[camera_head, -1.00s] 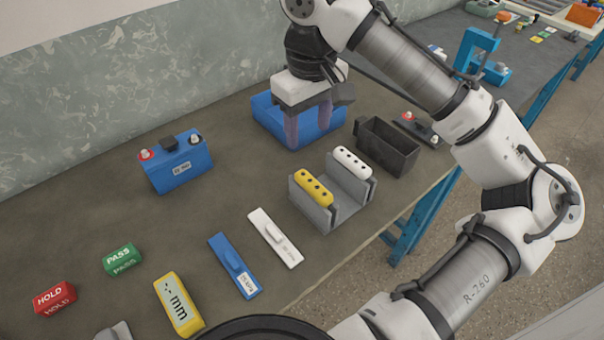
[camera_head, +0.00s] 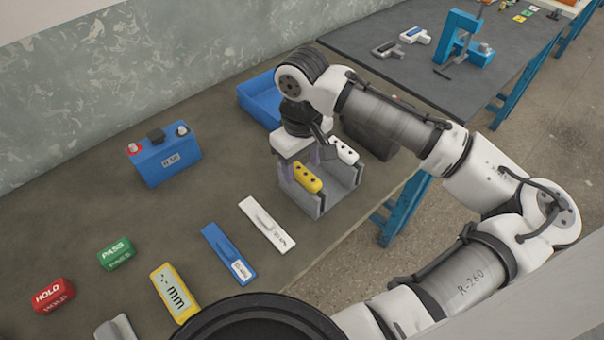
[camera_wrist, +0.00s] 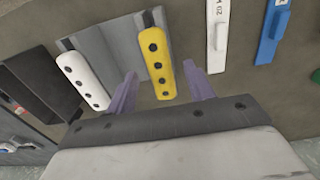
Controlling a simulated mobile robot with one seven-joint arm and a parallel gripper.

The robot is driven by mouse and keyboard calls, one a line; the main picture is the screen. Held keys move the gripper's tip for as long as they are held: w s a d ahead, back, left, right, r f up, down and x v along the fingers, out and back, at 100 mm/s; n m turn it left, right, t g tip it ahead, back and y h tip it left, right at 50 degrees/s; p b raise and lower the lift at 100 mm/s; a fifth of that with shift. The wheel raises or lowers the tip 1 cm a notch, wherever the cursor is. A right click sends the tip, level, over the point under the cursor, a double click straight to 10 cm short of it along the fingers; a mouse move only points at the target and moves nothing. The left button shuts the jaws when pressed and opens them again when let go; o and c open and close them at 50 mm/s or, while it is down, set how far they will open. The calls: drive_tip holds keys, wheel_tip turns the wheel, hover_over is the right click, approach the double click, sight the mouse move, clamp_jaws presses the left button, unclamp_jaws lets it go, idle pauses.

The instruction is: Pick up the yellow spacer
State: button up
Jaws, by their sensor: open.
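The yellow spacer (camera_head: 307,178) is a rounded bar with several dark holes. It sits on the near left wall of the grey holder (camera_head: 341,194). My gripper (camera_wrist: 162,82) is open and empty, and no finger visibly touches the spacer. In the head view my gripper (camera_head: 301,158) is just behind and above the spacer, with its fingers partly hidden. A white spacer (camera_head: 343,150) sits on the holder's other wall, and it also shows in the wrist view (camera_wrist: 83,80).
A dark bin (camera_head: 368,138) stands close behind the holder, partly hidden by my arm. A blue tray (camera_head: 258,104) is at the back. A blue battery (camera_head: 165,158) stands to the left. White (camera_head: 266,223) and blue (camera_head: 228,252) flat tools lie in front.

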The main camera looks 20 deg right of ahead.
drive_tip(key=shift+f, duration=0.65)
drive_tip(key=c, duration=1.1)
drive_tip(key=shift+r, duration=0.1)
drive_tip(key=shift+r+p, duration=3.9)
drive_tip(key=shift+r, duration=9.8)
